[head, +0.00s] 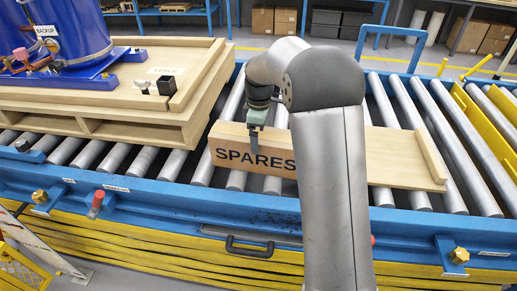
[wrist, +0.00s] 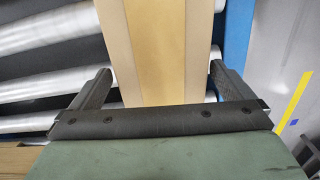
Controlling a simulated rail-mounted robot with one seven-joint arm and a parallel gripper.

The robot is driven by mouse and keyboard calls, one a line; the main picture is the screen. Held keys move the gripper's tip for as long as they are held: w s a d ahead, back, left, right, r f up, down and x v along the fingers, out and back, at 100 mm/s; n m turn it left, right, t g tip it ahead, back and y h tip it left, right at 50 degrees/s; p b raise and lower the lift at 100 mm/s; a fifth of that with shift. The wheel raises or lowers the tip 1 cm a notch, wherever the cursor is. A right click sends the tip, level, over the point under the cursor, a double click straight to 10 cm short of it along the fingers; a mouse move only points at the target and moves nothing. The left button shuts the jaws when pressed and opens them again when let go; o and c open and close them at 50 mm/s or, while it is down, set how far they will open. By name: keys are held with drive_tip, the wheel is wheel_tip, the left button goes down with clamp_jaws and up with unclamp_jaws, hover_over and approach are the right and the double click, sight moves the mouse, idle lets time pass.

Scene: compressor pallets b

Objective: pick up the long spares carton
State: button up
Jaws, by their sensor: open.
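The long spares carton (head: 228,148) is pale brown, with SPARES in dark letters on its near side. In the head view it lies across the conveyor, and my arm hides its middle and right part. My gripper (head: 256,126) points down at its left part. In the wrist view, the carton (wrist: 160,45) runs up the picture between the two open fingers of my gripper (wrist: 157,80), with a finger on each side.
Steel rollers (head: 420,100) lie around the carton. A pale board (head: 400,170) with a raised strip shows right of my arm. A wooden pallet (head: 140,118) bearing a blue machine (head: 72,30) stands to the left. The blue conveyor rail (head: 150,200) runs along the front.

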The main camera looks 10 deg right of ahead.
drive_tip(key=shift+a+f+p, duration=0.15)
drive_tip(key=shift+f+p, duration=0.45)
drive_tip(key=shift+f, duration=2.1)
drive_tip(key=c, duration=1.3)
drive_tip(key=shift+r, duration=0.1)
drive_tip(key=shift+c, duration=0.7)
drive_tip(key=shift+r, duration=0.1)
